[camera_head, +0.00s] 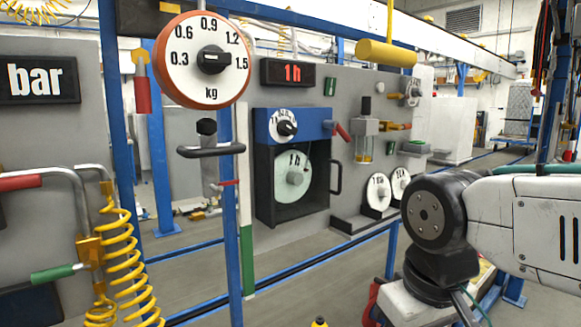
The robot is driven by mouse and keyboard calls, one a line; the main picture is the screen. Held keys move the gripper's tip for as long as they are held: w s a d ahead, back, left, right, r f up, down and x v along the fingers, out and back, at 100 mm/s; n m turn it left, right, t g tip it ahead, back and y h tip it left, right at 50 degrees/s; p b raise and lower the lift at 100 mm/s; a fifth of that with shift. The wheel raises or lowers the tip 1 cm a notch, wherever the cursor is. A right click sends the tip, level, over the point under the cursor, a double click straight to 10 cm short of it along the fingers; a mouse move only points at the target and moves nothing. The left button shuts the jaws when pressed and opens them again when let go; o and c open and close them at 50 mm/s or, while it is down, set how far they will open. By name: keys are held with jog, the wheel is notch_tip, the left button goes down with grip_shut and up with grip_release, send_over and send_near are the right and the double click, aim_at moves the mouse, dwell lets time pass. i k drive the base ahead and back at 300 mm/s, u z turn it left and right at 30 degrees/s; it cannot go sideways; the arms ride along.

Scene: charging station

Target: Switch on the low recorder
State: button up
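A recorder with a blue top (265,125) and a black-framed window is mounted on the grey panel. A white round chart (291,190) marked "1 h" shows behind the window. A small dial with a black knob (287,129) is on the blue part. A red lever (342,131) sticks out at its right upper side, and a black handle (337,177) is on the window's right edge. I cannot tell from any label whether this is the low recorder. My arm comes in from the right, apart from the recorder in the picture; my gripper is not in view.
A large orange-rimmed kg dial (179,62) and a black handle (211,150) stand on a blue post at left of the recorder. Two white discs (378,192) rest on a ledge at right. Yellow coiled hose (125,262) hangs at lower left. A blue rail crosses below.

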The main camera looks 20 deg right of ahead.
aim_at(329, 85)
jog(key=z, duration=1.4)
jog(key=k, duration=0.5)
jog(key=u, duration=0.95)
jog(key=i, duration=0.8)
jog(key=z, duration=0.1)
